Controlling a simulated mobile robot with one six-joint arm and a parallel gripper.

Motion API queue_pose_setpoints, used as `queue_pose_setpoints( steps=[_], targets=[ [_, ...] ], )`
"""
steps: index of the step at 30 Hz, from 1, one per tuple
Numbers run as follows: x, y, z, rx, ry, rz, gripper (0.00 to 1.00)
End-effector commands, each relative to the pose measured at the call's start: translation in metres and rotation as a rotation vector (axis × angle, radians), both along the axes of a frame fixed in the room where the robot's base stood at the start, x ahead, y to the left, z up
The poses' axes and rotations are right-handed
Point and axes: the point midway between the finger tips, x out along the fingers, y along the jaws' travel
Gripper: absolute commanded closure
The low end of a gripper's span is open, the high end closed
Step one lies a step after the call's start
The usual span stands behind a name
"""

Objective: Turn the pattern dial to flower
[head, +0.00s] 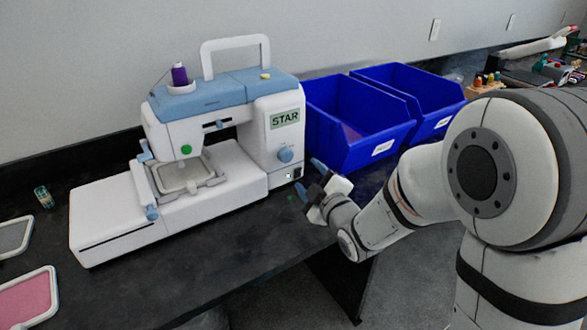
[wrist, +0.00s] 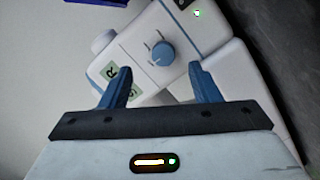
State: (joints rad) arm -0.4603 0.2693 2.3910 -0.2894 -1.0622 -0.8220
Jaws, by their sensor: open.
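The white and blue embroidery machine (head: 215,130) stands on the dark worktop. The round blue pattern dial (head: 285,155) is on its right end face, below a greenish display (head: 285,119) that reads STAR. My gripper (head: 309,177) is open just right of and below the dial, its blue fingers pointing at that face. In the wrist view the dial (wrist: 163,53) lies between and just beyond the fingertips of my gripper (wrist: 160,68), with a gap on both sides and no visible contact. The display (wrist: 110,70) is partly hidden behind the left finger.
Blue bins (head: 345,140) stand right of the machine, close behind my gripper. A purple thread spool (head: 180,75) sits on top of the machine. A pink hoop (head: 28,300), a grey hoop (head: 12,238) and a small jar (head: 44,196) lie at left. The front worktop is clear.

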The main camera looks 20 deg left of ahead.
Motion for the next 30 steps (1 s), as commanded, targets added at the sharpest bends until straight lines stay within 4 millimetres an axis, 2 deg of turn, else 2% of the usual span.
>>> queue_pose_setpoints(
  steps=[5, 18, 30],
  targets=[
    [0.001, 0.016, -0.002, 0.011, -0.050, 0.033, 0.44],
    [0.047, 0.058, -0.001, 0.011, -0.049, 0.032, 0.44],
    [0.053, 0.064, -0.001, 0.012, -0.049, 0.032, 0.45]
  ],
)
